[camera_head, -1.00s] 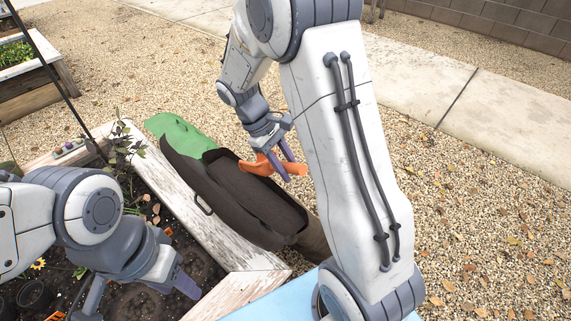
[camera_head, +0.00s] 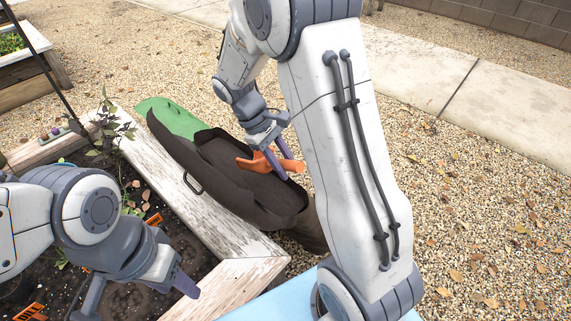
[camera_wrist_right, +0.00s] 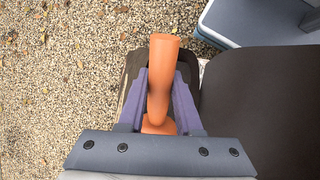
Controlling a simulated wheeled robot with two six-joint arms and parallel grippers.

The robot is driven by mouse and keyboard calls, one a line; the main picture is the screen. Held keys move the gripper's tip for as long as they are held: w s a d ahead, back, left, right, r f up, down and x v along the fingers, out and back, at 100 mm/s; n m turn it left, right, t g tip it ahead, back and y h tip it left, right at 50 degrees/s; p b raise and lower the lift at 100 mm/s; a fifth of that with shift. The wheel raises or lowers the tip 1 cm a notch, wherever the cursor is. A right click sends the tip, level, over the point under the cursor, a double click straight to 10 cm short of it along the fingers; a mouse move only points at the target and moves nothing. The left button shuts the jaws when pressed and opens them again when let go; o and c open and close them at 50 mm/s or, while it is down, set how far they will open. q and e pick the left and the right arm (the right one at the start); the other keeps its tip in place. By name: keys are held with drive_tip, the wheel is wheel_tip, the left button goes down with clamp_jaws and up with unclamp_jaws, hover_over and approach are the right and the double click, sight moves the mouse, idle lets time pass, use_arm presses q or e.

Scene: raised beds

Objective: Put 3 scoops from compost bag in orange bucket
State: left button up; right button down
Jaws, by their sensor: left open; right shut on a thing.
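The dark brown compost bag (camera_head: 252,201) lies open beside the wooden bed, with a green end at its far left. It also shows as a dark surface in the right wrist view (camera_wrist_right: 265,105). My right gripper (camera_head: 285,160) is shut on an orange scoop (camera_head: 257,164) over the bag's opening. In the right wrist view the scoop's handle (camera_wrist_right: 164,60) stands between the two purple fingers; whether it holds compost cannot be told. My left gripper (camera_head: 140,292) is open and empty over the bed's soil. No orange bucket is seen.
The white wooden bed rim (camera_head: 190,205) runs between my left gripper and the bag. Plants and orange labels (camera_head: 32,312) are in the soil. A light blue surface (camera_head: 270,300) is at the bottom. Gravel (camera_head: 450,200) lies open to the right.

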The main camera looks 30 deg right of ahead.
wheel_tip(320, 180, down, 9)
drive_tip(key=b, duration=0.4)
drive_tip(key=shift+r, duration=0.2)
idle(0.8)
drive_tip(key=r+t+p, duration=0.1)
drive_tip(key=r+p, duration=0.2)
drive_tip(key=r, duration=0.1)
drive_tip(key=s+r+t+p, duration=0.1)
drive_tip(key=r+p, duration=0.3)
drive_tip(key=r, duration=0.1)
drive_tip(key=s+r+t+y+p, duration=0.1)
drive_tip(key=r+p, duration=0.2)
drive_tip(key=r, duration=0.1)
drive_tip(key=shift+d+r, duration=0.25)
drive_tip(key=shift+d, duration=0.15)
drive_tip(key=shift+s+r+m+t+y+p, duration=0.15)
drive_tip(key=shift+r+m+t+y+p, duration=0.15)
drive_tip(key=shift+r+t+p, duration=0.4)
drive_tip(key=shift+r, duration=0.2)
